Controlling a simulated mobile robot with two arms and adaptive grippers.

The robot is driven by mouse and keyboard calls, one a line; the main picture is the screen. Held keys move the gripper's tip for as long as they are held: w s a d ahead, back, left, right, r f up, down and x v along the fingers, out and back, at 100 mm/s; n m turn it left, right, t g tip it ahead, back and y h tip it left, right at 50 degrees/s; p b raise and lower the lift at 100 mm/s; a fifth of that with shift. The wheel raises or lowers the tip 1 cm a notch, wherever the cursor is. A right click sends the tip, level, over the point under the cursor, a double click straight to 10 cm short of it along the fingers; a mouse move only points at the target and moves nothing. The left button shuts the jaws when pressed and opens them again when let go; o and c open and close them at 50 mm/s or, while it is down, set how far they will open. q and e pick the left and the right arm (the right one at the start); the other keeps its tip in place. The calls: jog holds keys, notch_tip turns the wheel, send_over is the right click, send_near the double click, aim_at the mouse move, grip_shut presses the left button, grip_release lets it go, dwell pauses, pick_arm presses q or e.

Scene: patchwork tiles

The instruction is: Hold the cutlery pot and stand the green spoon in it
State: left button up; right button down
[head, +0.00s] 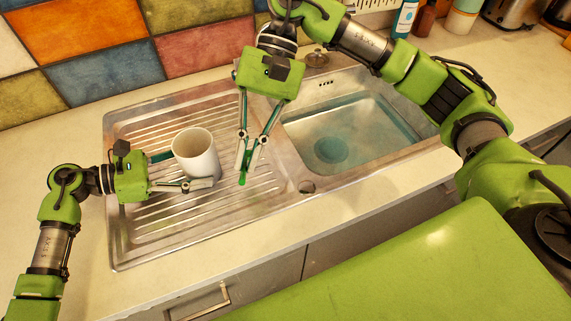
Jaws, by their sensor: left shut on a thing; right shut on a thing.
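The white cutlery pot (194,152) stands upright on the ribbed drainer, and its open top shows no cutlery that I can make out. My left gripper (191,172) comes in from the left with its fingers around the pot and is shut on it. My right gripper (247,158) points down just right of the pot. It is shut on the green spoon (243,179), whose green end shows below the fingertips. The rest of the spoon is mostly hidden by the fingers. The spoon is outside the pot, apart from it.
The metal drainer (134,236) has free room in front of the pot. The sink basin (365,152) lies to the right. Bottles (405,18) and a toaster (508,14) stand at the back right. A tiled wall (112,70) rises behind.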

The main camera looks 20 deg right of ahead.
jog(key=w+a+r+m+g+y, duration=0.1)
jog(key=w+a+r+m+y, duration=0.2)
jog(key=r, duration=0.4)
jog(key=w+a+r+g+y, duration=0.1)
jog(key=w+a+r+y, duration=0.25)
jog(key=r, duration=0.25)
jog(key=w+f, duration=0.4)
jog(key=f, duration=0.7)
jog(key=shift+y, duration=0.35)
jog(key=shift+d+f, duration=0.15)
jog(key=c, duration=2.2)
grip_release()
jog(key=shift+o, duration=0.2)
jog(key=v, duration=0.7)
jog(key=shift+w+d, duration=0.2)
jog(key=shift+w, duration=0.05)
